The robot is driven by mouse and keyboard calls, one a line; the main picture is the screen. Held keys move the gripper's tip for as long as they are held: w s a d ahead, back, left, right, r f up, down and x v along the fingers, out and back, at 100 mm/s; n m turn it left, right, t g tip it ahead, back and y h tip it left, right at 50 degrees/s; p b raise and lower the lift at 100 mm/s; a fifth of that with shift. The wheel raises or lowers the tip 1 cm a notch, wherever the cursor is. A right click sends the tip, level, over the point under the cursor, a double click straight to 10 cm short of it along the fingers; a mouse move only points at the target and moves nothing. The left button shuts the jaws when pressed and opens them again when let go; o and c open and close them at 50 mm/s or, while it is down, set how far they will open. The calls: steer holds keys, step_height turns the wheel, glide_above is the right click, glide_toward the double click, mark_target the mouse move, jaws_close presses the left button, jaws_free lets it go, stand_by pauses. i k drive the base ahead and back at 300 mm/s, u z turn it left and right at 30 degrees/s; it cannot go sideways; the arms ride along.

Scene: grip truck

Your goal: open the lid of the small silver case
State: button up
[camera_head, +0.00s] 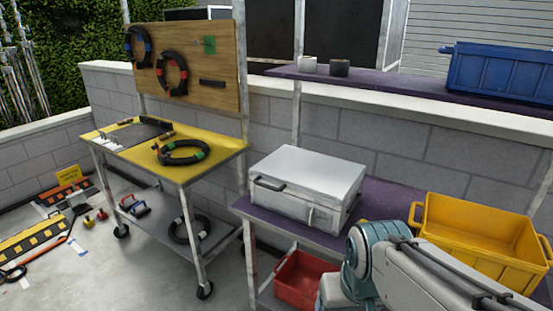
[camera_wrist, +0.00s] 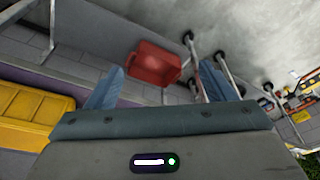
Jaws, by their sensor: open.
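The small silver case (camera_head: 310,172) sits on the purple shelf (camera_head: 262,212) in the head view, and its lid looks shut. A dark handle (camera_head: 270,184) is on its left front side, and a light latch or handle (camera_head: 311,217) is near its front right. My gripper (camera_wrist: 161,69) shows in the wrist view with its two blue-grey fingers wide apart and nothing between them. The case is not recognisable in the wrist view. In the head view my arm stands in front and to the right of the case; my fingers are not seen there.
A yellow crate (camera_head: 480,236) stands right of the case; a red bin (camera_head: 299,279) is below the shelf. A yellow-topped cart (camera_head: 220,146) with cable coils stands left. A blue crate (camera_head: 500,72) and two cups (camera_head: 340,68) are on the upper ledge.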

mark_target(327, 181)
steer(key=z, duration=0.05)
steer(key=k, duration=0.5)
steer(key=u, duration=0.75)
steer(key=i, duration=1.2)
steer(key=z, duration=0.7)
